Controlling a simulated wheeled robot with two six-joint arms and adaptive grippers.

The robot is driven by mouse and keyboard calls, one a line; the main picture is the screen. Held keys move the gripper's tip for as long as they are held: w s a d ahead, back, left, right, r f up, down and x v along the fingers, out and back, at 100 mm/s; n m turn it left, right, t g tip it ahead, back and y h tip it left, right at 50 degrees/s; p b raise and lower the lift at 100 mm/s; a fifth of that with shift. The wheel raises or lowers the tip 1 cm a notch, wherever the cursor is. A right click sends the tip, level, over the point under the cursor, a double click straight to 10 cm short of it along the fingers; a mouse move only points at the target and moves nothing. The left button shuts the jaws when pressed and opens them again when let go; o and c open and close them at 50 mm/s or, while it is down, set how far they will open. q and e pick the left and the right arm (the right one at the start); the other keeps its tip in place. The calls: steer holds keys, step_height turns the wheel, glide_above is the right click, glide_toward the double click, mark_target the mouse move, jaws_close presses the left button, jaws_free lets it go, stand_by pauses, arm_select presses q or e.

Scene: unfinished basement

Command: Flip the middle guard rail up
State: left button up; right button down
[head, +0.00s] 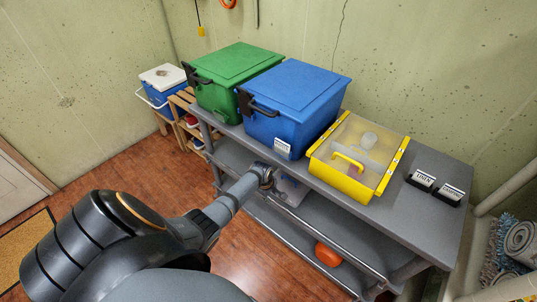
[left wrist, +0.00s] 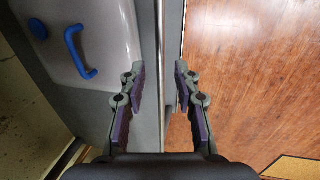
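The middle guard rail (head: 320,229) is a thin grey bar along the front of the grey shelf unit's middle shelf. In the left wrist view a pale rail (left wrist: 160,50) runs up the picture beside the shelf edge. My left gripper (head: 268,177) is at the shelf front, near the rail's left part. In the left wrist view my left gripper (left wrist: 158,72) is open, with its fingers apart on either side of the rail line. I cannot tell whether they touch it. My right gripper is out of view.
A translucent bin with a blue handle (left wrist: 82,55) sits on the shelf close to the left fingers. Green (head: 236,75), blue (head: 298,95) and yellow-framed (head: 357,158) boxes stand on top. An orange object (head: 327,255) lies lower down. Open wooden floor (left wrist: 250,80) lies in front.

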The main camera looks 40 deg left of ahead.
arm_select(q)
steer(key=v, duration=0.6)
steer(key=shift+w, duration=0.1)
steer(key=s+d+f+m+g+p, duration=0.1)
steer(key=s+f+m+p, duration=0.5)
steer(key=s+f, duration=1.05)
steer(key=s+d+f+m, duration=0.2)
steer(key=s+m, duration=0.2)
steer(key=s, duration=0.4)
steer(key=s+d+f+m, duration=0.2)
steer(key=s+m, duration=0.2)
steer(key=s, duration=0.4)
steer(key=s+d+f+m, duration=0.2)
steer(key=s+d+m, duration=0.1)
steer(key=s, duration=0.5)
steer(key=shift+f+m+g+y, duration=0.15)
steer(key=shift+m+g+y, duration=0.15)
steer(key=shift+m+y, duration=0.15)
